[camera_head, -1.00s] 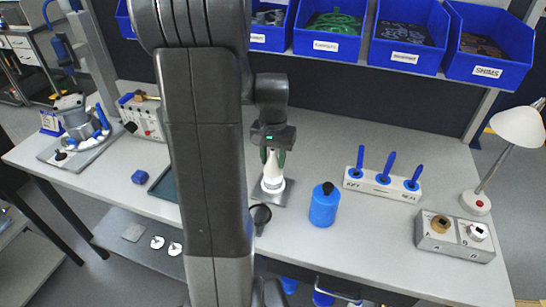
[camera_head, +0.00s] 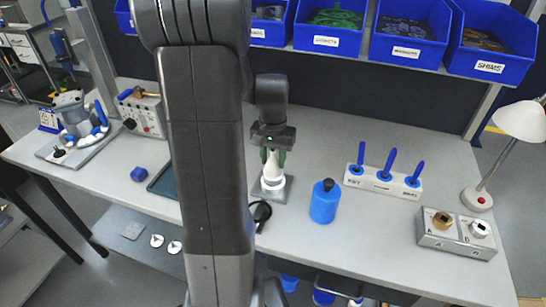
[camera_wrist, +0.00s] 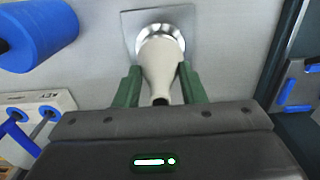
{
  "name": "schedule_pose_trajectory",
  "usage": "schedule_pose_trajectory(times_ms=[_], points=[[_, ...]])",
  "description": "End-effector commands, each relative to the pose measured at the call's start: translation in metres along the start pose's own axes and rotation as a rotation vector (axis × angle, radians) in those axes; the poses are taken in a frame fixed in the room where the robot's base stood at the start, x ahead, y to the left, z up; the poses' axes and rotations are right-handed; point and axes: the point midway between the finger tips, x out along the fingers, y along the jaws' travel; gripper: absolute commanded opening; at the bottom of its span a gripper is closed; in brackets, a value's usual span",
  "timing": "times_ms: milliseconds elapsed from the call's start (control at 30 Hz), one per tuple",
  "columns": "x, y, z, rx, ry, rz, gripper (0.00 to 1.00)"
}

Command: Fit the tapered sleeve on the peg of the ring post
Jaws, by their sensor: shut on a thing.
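The tapered sleeve (camera_head: 271,168) is off-white and narrows toward its top. My gripper (camera_head: 271,157) is shut on it from above, its green fingers on both sides. The sleeve also shows in the wrist view (camera_wrist: 160,72), between the fingertips of my gripper (camera_wrist: 160,88). The sleeve stands upright over the ring post (camera_head: 270,188), a pale ring on a square grey plate. In the wrist view the ring post (camera_wrist: 183,34) shows as a bright ring around the sleeve's wide end. The peg is hidden, and I cannot tell how far down the sleeve sits.
A blue bottle (camera_head: 325,202) stands close to the right of the post. A rack with blue-handled tools (camera_head: 383,184) and a block with two fittings (camera_head: 456,240) stand farther right. A black round thing (camera_head: 261,212) is in front.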

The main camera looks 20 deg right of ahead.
Motion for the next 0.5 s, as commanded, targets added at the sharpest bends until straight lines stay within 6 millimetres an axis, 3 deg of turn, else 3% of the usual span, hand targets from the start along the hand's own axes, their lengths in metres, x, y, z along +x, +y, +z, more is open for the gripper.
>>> schedule_pose_trajectory(times_ms=[500], points=[[0.0085,0.0000,0.0001,0.000,0.000,0.000,0.13]])
